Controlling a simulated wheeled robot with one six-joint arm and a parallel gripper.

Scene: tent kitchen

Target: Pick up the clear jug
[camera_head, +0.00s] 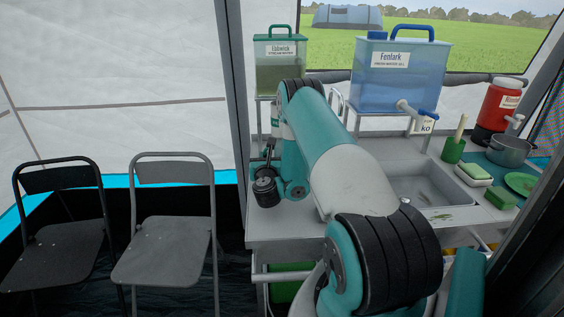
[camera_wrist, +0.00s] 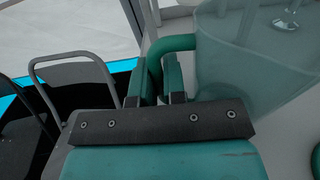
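The clear jug (camera_wrist: 255,60) fills the upper right of the wrist view, see-through with a faint green tint. Its green handle (camera_wrist: 178,43) curves out to the left from the jug's wall. My gripper (camera_wrist: 158,78) has its two teal fingers close together, one on each side of the handle, and looks shut on it. The fingertips are partly hidden by the handle. I cannot tell whether the jug touches the counter. In the head view my arm covers the jug and the gripper.
The counter (camera_head: 286,222) holds a sink (camera_head: 425,187). Two water tanks, a green-lidded one (camera_head: 280,68) and a blue one (camera_head: 398,75), stand behind. A red container (camera_head: 496,105), a pot (camera_head: 508,150) and a green plate (camera_head: 522,184) are at right. Folding chairs (camera_head: 172,245) stand left.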

